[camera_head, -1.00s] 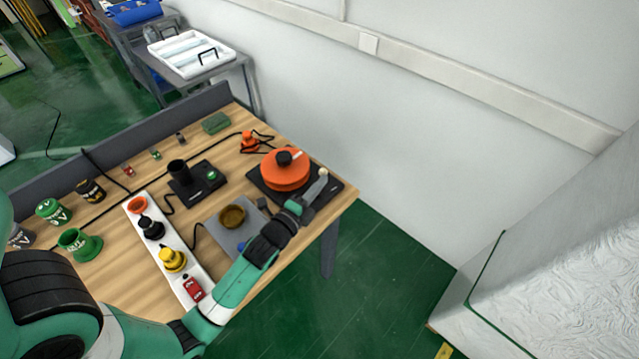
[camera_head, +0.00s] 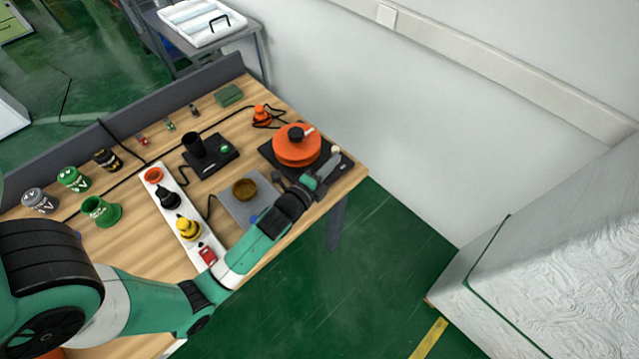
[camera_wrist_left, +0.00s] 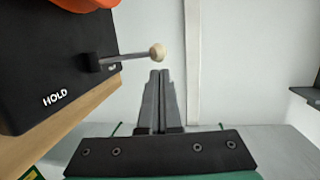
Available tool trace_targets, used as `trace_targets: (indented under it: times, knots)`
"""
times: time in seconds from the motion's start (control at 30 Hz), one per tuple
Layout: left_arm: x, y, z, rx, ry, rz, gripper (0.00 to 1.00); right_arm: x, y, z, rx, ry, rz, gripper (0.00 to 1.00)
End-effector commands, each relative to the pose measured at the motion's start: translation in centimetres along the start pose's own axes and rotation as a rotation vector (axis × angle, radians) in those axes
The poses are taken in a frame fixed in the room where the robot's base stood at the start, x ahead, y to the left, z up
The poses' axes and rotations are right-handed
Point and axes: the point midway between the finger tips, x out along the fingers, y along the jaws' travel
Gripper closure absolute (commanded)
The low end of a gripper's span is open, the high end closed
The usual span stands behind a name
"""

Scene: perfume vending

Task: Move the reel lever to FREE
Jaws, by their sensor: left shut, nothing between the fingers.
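The orange reel (camera_head: 297,152) sits on a black base (camera_head: 273,163) at the table's right end. Its grey lever (camera_wrist_left: 108,59) ends in a cream ball knob (camera_wrist_left: 157,52) and points right in the left wrist view. "HOLD" is printed on the base (camera_wrist_left: 20,90) nearer the camera. In the head view this gripper (camera_head: 328,165) is beside the reel base.
A grey plate with a brown bowl (camera_head: 244,189) lies left of my left arm. A black cup stand (camera_head: 211,158) is behind. Right of the table are open floor and a white wall (camera_head: 420,130).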

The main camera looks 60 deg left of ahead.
Motion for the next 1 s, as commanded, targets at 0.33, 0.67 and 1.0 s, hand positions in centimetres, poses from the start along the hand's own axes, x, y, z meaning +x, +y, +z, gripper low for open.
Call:
trace_targets:
  times: [0.33,0.67,1.0]
  knots:
    - [-8.1,0.4,-0.9,0.0,0.0,0.003,1.0,-0.3,0.0,0.3,0.0,0.0,0.0,0.5]
    - [-11.3,0.3,-0.9,-0.003,-0.002,0.0,1.0,-0.6,0.0,0.5,0.0,0.0,0.0,0.5]
    - [-11.3,0.2,-1.0,-0.002,0.002,0.0,1.0,-0.6,0.0,0.5,0.0,0.0,0.0,0.5]
